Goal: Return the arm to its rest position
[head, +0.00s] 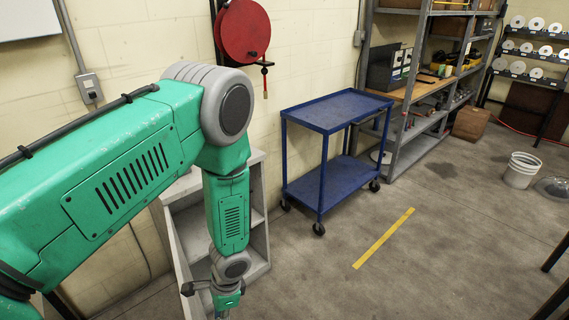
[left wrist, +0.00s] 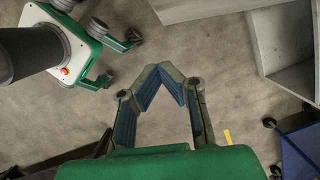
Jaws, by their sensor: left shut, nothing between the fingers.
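My left arm comes in from the left in the head view, green with grey joints, bent at the elbow with its forearm hanging down. My left gripper (head: 228,300) is at the bottom of that view, in front of the grey open-shelf cabinet (head: 257,215). In the left wrist view the left gripper (left wrist: 162,75) points over bare floor, its blue-padded fingers meeting at the tips. It is shut with nothing between the fingers. The cabinet also shows at the upper right of the wrist view (left wrist: 285,35). My right gripper is in neither view.
A blue wheeled cart (head: 335,117) stands right of the cabinet by the wall. Behind it are a loaded shelf rack (head: 408,158) and a red hose reel (head: 245,30). A white bucket (head: 521,170) is at the far right. The floor around the yellow strip (head: 384,238) is clear.

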